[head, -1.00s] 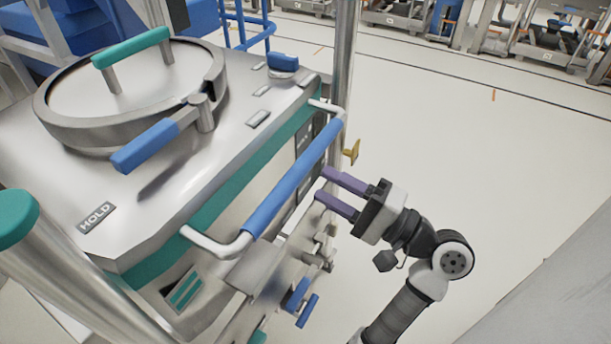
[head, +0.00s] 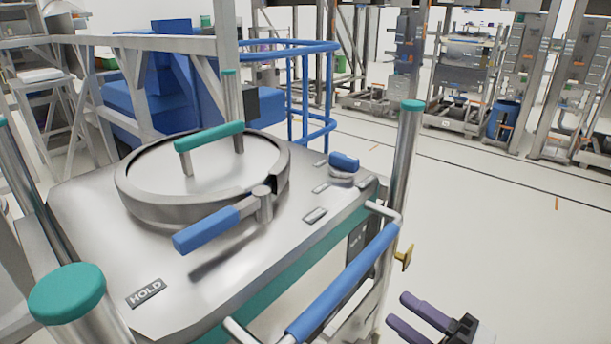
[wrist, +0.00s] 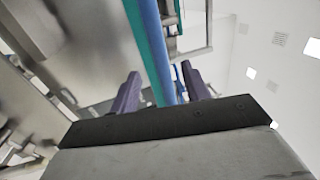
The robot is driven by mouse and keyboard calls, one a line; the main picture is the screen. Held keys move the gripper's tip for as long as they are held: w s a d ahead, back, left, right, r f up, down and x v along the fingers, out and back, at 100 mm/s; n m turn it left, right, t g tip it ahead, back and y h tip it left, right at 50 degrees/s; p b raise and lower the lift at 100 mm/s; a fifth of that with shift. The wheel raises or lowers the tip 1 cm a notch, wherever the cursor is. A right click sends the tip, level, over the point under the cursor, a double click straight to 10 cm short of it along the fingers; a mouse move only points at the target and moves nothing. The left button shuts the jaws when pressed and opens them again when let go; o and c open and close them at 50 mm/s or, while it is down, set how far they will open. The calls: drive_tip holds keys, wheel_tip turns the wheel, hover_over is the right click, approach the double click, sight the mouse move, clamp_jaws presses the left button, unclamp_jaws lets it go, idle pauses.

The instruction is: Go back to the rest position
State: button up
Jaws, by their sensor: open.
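My gripper (head: 421,318) is at the bottom right of the head view, with its two purple fingers apart and nothing seen between them. It is to the right of the bin's blue handle bar (head: 345,285), with a gap between them in that view. In the wrist view my gripper (wrist: 160,90) shows spread fingers, with a blue bar (wrist: 158,50) lying in line between them; I cannot tell how far off it is. The steel bin (head: 90,235) has a round lid with a teal handle (head: 210,136) and a blue lever (head: 207,230). My arm is mostly out of view.
Steel posts with teal caps (head: 66,293) stand at the bin's corners. Blue railings (head: 300,90) and steel racks (head: 465,75) stand behind. The floor (head: 500,210) to the right is clear.

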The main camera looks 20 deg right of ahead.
sight(344, 271)
drive_tip(key=p+x, duration=0.2)
drive_tip(key=x, duration=1)
drive_tip(key=shift+a, duration=0.2)
drive_tip(key=shift+w+a, duration=0.25)
drive_tip(key=shift+w, duration=0.25)
